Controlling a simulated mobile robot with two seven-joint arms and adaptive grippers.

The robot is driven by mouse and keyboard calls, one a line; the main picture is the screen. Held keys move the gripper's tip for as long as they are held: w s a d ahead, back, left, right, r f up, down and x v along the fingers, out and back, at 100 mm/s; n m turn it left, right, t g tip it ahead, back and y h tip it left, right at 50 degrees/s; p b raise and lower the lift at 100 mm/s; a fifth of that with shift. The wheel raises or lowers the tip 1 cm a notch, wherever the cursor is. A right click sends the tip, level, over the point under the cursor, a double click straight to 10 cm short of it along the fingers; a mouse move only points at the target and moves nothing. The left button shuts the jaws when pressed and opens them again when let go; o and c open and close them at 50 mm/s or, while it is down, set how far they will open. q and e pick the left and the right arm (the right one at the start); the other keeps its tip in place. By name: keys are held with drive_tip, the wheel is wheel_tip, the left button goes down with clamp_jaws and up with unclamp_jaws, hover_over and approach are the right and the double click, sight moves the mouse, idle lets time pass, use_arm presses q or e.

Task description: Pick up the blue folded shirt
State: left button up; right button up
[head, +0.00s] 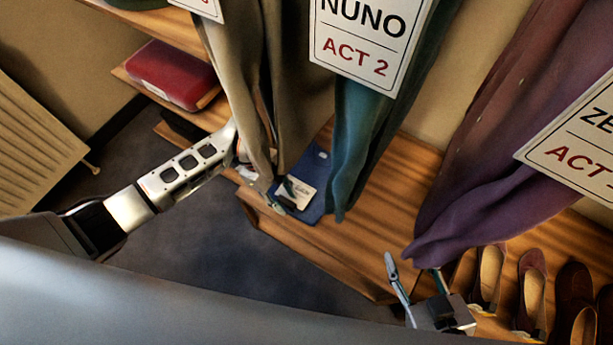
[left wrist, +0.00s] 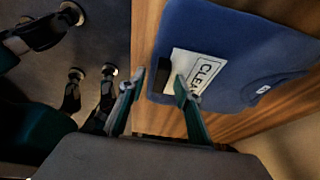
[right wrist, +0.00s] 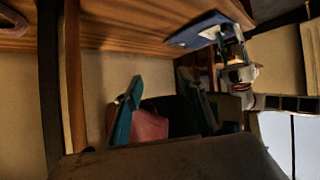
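The blue folded shirt (head: 318,172) lies flat on the wooden shelf, with a white card on it. It fills the upper right of the left wrist view (left wrist: 235,40) and shows small in the right wrist view (right wrist: 196,30). My left gripper (head: 275,193) is at the shirt's near edge. Its fingers are apart in the left wrist view (left wrist: 160,76), with a black clip at the card's end (left wrist: 164,80) between or just beyond the tips; contact is unclear. My right gripper (head: 417,265) is open and empty, near the purple garment's hem, away from the shirt.
Beige (head: 240,70), teal (head: 357,130) and purple (head: 490,150) garments hang close around the shelf, with name signs above. Several shoes (head: 533,285) stand at the right. A red case (head: 170,75) lies on a shelf at the upper left. The floor before the shelf is clear.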

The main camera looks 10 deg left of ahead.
use_arm(q)
drive_tip(key=shift+r, duration=0.15)
clamp_jaws()
